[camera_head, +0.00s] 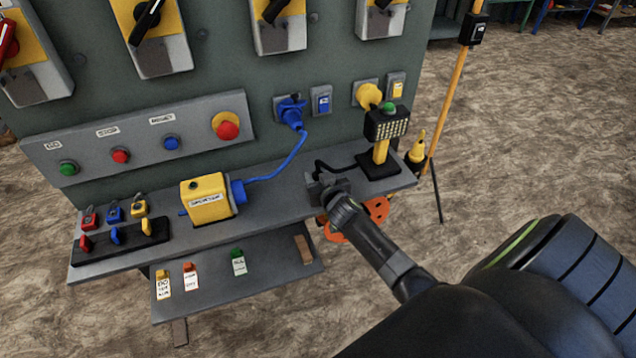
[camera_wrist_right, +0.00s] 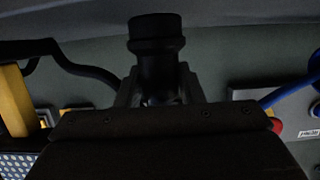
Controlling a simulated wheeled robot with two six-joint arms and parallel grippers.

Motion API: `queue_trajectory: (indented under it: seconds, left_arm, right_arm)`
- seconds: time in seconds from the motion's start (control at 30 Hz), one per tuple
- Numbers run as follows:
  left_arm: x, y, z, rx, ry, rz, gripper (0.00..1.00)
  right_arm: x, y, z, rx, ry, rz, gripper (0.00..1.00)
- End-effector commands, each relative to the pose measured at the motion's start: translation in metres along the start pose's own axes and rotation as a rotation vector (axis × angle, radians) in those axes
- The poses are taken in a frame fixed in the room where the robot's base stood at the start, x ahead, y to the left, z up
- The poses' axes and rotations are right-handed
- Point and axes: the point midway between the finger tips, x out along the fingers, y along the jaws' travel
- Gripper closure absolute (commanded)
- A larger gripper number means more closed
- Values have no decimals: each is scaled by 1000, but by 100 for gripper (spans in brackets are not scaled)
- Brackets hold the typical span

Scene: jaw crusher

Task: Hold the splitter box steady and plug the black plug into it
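The yellow splitter box (camera_head: 205,200) with a printed label sits on the grey shelf, left of centre. A blue connector (camera_head: 238,192) is on its right side, with a blue cable leading up to a blue socket. My right gripper (camera_head: 322,187) is over the shelf's right half, right of the box and apart from it. In the wrist view the gripper (camera_wrist_right: 160,92) is shut on the black plug (camera_wrist_right: 157,45), which stands out beyond its fingers. In the head view the plug is largely hidden by the gripper. My left gripper is not in view.
A lamp (camera_head: 386,124) on a yellow post stands right of the gripper; a black cable (camera_head: 328,165) runs from it toward the gripper. A padlock rack (camera_head: 120,240) is at the shelf's left. The shelf (camera_head: 275,205) is clear between box and gripper. Tags lie on a lower shelf (camera_head: 215,300).

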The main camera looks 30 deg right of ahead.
Motion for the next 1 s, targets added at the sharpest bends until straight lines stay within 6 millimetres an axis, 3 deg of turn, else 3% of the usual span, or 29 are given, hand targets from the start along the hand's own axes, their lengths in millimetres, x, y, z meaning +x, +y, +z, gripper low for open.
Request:
queue_trajectory:
  seconds: [0.03,0.23,0.47,1.0]
  left_arm:
    - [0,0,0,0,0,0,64]
    - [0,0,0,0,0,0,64]
    - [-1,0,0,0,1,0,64]
    - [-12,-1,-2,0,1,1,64]
  right_arm:
    - [0,0,0,0,0,0,73]
    - [0,0,0,0,1,0,97]
    - [-1,0,-2,0,1,0,97]
    - [-26,0,-86,-1,4,-1,97]
